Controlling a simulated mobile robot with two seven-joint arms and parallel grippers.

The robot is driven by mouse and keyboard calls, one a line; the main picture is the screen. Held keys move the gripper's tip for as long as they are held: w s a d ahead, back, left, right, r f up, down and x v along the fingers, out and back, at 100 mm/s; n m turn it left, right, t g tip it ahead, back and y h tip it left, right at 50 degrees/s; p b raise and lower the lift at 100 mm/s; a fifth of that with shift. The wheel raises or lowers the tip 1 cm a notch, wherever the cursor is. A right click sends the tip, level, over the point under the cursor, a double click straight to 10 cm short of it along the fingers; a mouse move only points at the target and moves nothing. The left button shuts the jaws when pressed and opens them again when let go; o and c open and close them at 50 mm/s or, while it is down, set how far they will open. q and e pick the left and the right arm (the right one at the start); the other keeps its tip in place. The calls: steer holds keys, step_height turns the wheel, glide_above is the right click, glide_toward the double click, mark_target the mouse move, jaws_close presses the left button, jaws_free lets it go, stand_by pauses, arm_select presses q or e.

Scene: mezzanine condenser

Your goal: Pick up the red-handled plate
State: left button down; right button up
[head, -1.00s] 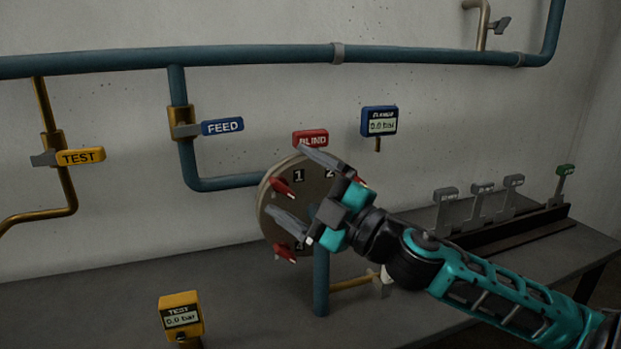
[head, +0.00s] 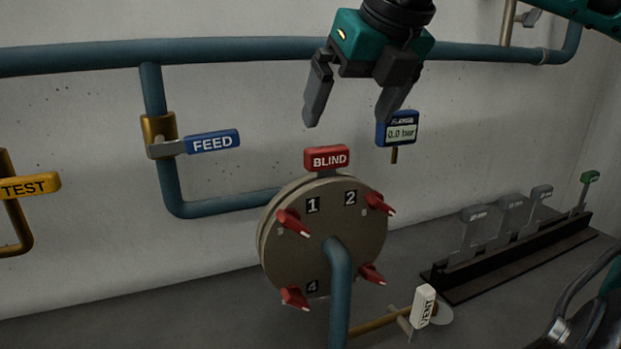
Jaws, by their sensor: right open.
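The red handle marked BLIND (head: 328,159) sticks up from the top of the round grey flange (head: 285,250); the plate below the handle is mostly hidden in the flange. Several red levers (head: 293,222) sit around the flange face, with the numbers 1, 2 and 4 readable. My right gripper (head: 348,119) hangs above the red handle, pointing down. Its fingers are spread and empty, and in the picture their tips are a little higher than the handle. My left gripper does not show.
A blue pipe (head: 340,300) runs down in front of the flange. The blue gauge (head: 401,130) stands close behind the right finger. The white VENT handle (head: 424,306) is at lower right. A rack (head: 510,262) of upright tagged plates stands at right. The blue FEED handle (head: 212,141) is at left.

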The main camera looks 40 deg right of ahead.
mark_target(331, 151)
steer(key=shift+h, duration=0.3)
steer(key=x, duration=0.6)
steer(key=shift+w+d, duration=0.1)
steer(key=shift+d, duration=0.2)
steer(key=shift+w+a+p+x, duration=0.1)
steer(key=shift+p+x, duration=0.1)
steer(key=shift+x, duration=1.35)
steer(key=shift+w+a+p+x, duration=0.1)
steer(key=shift+p+x, duration=0.05)
steer(key=shift+x, duration=1.45)
steer(key=shift+r, duration=0.1)
steer(key=c, duration=1.2)
